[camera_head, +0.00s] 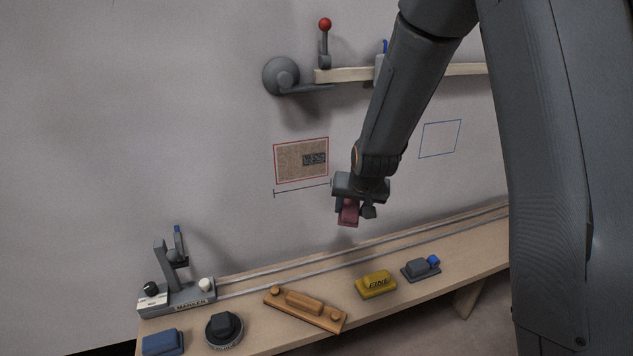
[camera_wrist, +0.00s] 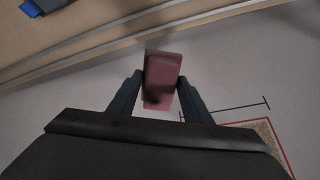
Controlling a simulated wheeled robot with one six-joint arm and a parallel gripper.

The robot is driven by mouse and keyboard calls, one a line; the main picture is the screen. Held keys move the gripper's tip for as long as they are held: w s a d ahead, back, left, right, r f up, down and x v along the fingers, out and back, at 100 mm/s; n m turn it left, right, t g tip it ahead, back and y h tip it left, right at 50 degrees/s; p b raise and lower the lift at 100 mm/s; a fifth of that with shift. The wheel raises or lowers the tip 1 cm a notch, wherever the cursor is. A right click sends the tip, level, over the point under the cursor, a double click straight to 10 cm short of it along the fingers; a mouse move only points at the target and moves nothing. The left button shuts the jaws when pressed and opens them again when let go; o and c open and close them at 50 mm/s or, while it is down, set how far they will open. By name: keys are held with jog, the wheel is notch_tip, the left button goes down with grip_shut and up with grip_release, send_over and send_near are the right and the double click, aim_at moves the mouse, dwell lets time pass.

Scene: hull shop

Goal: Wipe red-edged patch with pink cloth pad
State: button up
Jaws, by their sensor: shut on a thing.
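The red-edged patch (camera_head: 290,165) is on the wall in the head view, a brown speckled area with a dark grey block at its right. Its corner also shows at the lower right of the wrist view (camera_wrist: 262,130). My gripper (camera_head: 352,205) is shut on the pink cloth pad (camera_head: 348,214), below and to the right of the patch. In the wrist view the pad (camera_wrist: 162,80) sits between the two fingers of my gripper (camera_wrist: 160,90). The pad appears apart from the patch, and I cannot tell whether it touches the wall.
Below is a wooden bench (camera_head: 245,287) with rails along its back. On it stand a marker tool (camera_head: 180,295), a blue block (camera_head: 162,342), a round dark tool (camera_head: 224,330), a wooden float (camera_head: 305,305), a yellow block (camera_head: 376,284) and a grey block (camera_head: 420,270). A blue-outlined square (camera_head: 440,139) is on the wall.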

jog(key=shift+w+a+t, duration=0.35)
jog(key=shift+a+t, duration=0.25)
jog(key=shift+t, duration=0.1)
jog(key=shift+w+a+r+n+t+y+b, duration=0.2)
jog(key=shift+a+t, duration=0.15)
jog(key=shift+t, duration=0.15)
jog(key=shift+w+a+r+n+t+y+b, duration=0.1)
jog(key=shift+w+a+t+y+b, duration=0.1)
jog(key=shift+a+t, duration=0.25)
jog(key=s+a+r+n+t+y+b, duration=0.2)
jog(key=s+a+r+t+y, duration=0.15)
jog(key=a+r+t, duration=0.45)
jog(key=shift+g, duration=0.25)
jog(key=shift+w+a+r, duration=0.1)
jog(key=shift+w+r, duration=0.1)
jog(key=shift+w, duration=0.75)
jog(key=shift+w+r, duration=0.2)
jog(key=shift+w, duration=0.8)
jog(key=shift+w+a+r, duration=0.1)
jog(key=shift+w+r, duration=0.1)
jog(key=shift+w, duration=0.75)
jog(key=o, duration=0.5)
jog(key=c, duration=0.3)
